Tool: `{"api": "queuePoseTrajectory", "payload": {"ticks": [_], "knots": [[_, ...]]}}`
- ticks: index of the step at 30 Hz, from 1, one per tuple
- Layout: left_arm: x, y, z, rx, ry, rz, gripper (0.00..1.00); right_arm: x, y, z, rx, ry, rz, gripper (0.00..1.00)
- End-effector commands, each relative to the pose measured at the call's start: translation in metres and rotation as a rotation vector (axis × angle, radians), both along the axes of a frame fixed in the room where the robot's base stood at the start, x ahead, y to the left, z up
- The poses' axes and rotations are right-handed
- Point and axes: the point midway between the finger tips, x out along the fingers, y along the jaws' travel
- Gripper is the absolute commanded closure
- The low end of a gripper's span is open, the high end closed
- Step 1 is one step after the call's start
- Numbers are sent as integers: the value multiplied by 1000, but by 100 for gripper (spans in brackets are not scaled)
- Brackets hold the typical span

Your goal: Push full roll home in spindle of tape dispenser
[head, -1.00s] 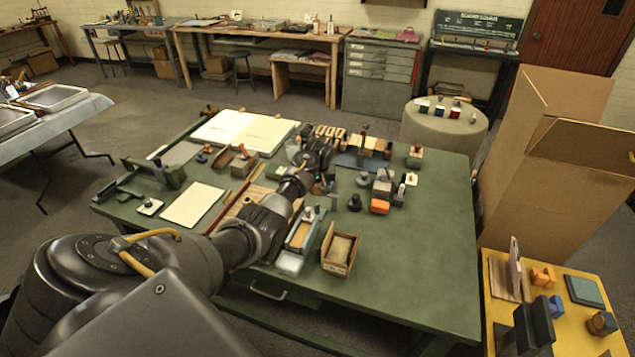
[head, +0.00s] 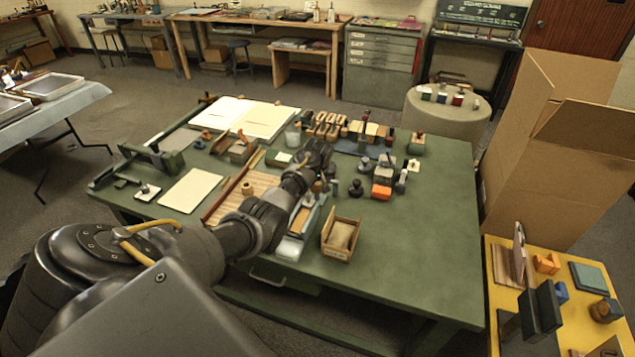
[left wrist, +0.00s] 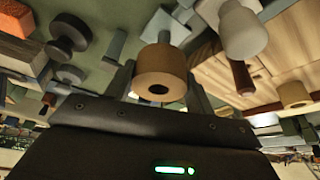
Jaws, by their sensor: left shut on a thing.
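My left gripper (head: 318,160) reaches over the middle of the green table in the head view. In the left wrist view (left wrist: 161,88) it is shut on a tan tape roll (left wrist: 160,72) with a dark hole in its face. The wrist and fingers hide the roll in the head view. A grey piece (left wrist: 165,27) shows right behind the roll; I cannot tell if it belongs to the tape dispenser, or whether the roll touches it. I cannot pick out the dispenser's spindle for certain. My right gripper is in neither view.
A slatted wooden board (head: 228,208) with a small tan roll (head: 247,187) lies left of my arm. Stamps and an orange block (head: 381,192) stand to the right. A small open wooden box (head: 341,238) is in front. The table's right side is clear.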

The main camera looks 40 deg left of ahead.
Motion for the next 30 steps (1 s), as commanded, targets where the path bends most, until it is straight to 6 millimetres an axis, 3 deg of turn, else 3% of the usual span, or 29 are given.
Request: {"api": "queuePoseTrajectory", "payload": {"ticks": [30], "knots": [[0,0,0,0,0,0,70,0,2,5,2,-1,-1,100]]}}
